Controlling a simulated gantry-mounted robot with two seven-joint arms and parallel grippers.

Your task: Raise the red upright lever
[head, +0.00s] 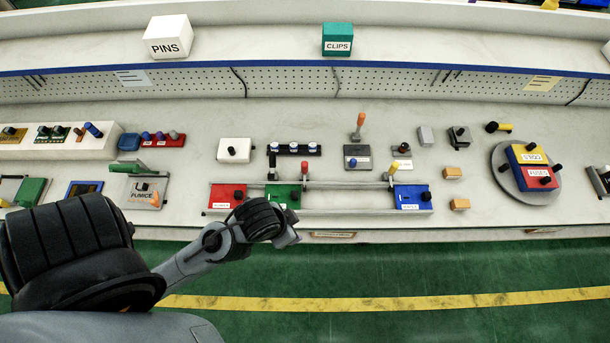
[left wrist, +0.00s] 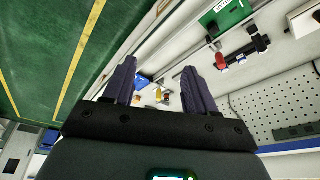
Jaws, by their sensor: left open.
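The red upright lever (head: 304,166) stands by the metal rail at the right end of the green box (head: 281,196) in the head view. A red handle, seemingly the same lever, shows in the left wrist view (left wrist: 220,60), just beyond one fingertip. My left gripper (head: 292,238) is over the bench's front edge, below and left of the lever and apart from it. In the left wrist view its two fingers (left wrist: 160,75) are spread with nothing held between them. My right gripper is not in view.
A black-knobbed lever (head: 272,160) stands left of the red one; a yellow-topped lever (head: 394,168) stands right by the blue box (head: 413,198). A red box (head: 222,197) sits left. A metal rail (head: 345,184) runs along these boxes. An orange-handled lever (head: 360,120) stands behind.

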